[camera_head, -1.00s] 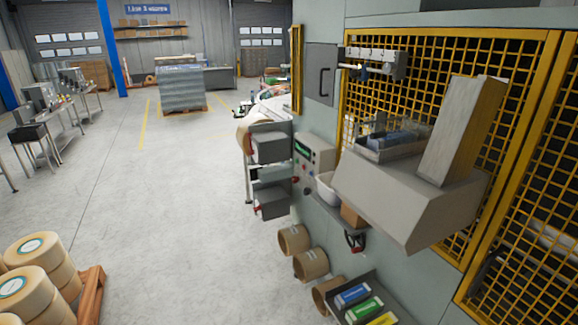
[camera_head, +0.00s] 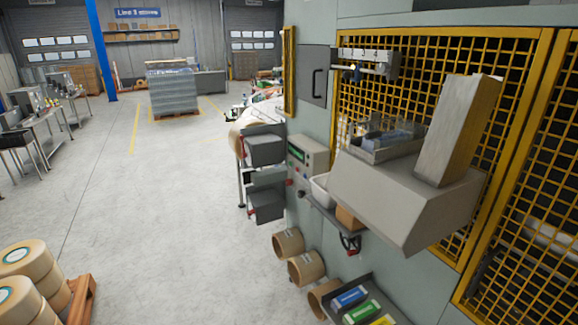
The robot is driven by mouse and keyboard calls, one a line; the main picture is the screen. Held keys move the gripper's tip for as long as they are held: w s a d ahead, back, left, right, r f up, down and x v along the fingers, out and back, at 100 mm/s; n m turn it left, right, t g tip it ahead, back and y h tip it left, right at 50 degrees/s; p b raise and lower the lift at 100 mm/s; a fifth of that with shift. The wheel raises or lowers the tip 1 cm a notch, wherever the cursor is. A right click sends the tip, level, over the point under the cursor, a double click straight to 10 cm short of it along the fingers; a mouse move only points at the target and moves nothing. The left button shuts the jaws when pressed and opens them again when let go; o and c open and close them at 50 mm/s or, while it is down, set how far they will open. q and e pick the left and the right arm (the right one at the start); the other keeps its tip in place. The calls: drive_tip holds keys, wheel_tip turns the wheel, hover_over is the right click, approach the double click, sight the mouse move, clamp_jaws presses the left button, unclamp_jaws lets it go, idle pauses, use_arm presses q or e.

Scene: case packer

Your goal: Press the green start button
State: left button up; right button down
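A small grey control panel (camera_head: 309,151) is on the machine front, left of the yellow mesh guard. It has a green-lit display (camera_head: 297,153) and several small buttons below it. The buttons are too small to tell surely which is the green start button. A white bin (camera_head: 320,188) stands just right of the panel's lower part and may hide some of it. Neither of my grippers is in view.
Dark grey boxes (camera_head: 265,150) stick out left of the panel. A large beige sloped housing (camera_head: 400,200) with a tall block (camera_head: 458,130) juts out at right. Cardboard rolls (camera_head: 288,243) lie low below. Tape rolls (camera_head: 25,262) stand at bottom left. The floor (camera_head: 170,210) between is clear.

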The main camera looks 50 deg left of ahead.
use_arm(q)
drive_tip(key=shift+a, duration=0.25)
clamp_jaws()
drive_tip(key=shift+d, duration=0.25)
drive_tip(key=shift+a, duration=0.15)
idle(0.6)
